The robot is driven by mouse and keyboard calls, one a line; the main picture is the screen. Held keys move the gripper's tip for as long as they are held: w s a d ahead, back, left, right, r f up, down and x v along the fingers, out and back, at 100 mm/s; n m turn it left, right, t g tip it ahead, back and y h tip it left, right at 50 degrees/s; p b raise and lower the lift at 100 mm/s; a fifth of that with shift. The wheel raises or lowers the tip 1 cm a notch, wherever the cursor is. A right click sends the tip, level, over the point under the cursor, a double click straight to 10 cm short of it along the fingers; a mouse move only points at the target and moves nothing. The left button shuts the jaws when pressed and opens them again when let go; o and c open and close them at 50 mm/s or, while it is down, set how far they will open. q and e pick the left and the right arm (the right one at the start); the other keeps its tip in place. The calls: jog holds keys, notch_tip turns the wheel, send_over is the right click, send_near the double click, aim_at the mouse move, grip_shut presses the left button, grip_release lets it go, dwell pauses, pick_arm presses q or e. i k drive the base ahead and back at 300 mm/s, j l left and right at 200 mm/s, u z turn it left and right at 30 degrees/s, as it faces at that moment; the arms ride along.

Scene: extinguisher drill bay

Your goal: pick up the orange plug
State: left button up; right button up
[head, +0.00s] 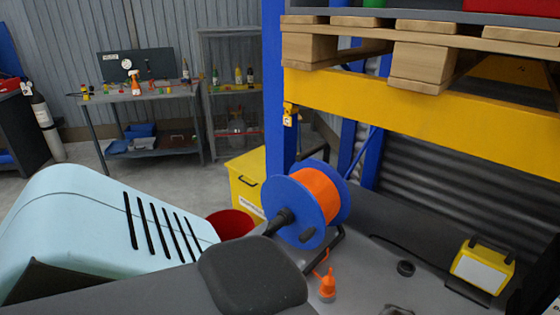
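The orange plug (327,286) is near the bottom centre of the head view, on the grey worktop (365,270). It has an orange upper part and a greyish lower end, and appears upright. A thin orange cable runs up from it towards a cable reel (320,196) with blue flanges and orange cable, standing just behind it. A dark grey and light blue link of my arm fills the lower left, left of the plug. Neither of my grippers can be made out.
A dark ring (405,268) and a yellow work lamp (482,267) are right of the plug. A yellow rack beam (420,115) with a wooden pallet (422,62) hangs over the worktop. A red bucket (231,223) and yellow box (245,184) stand behind, left of the reel.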

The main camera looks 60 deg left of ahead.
aim_at(327, 289)
jog(key=u, duration=1.4)
jog(key=j+z, duration=0.1)
jog(key=j, duration=0.25)
jog(key=k+j+z, duration=0.15)
jog(key=j, duration=0.25)
jog(key=i, duration=0.05)
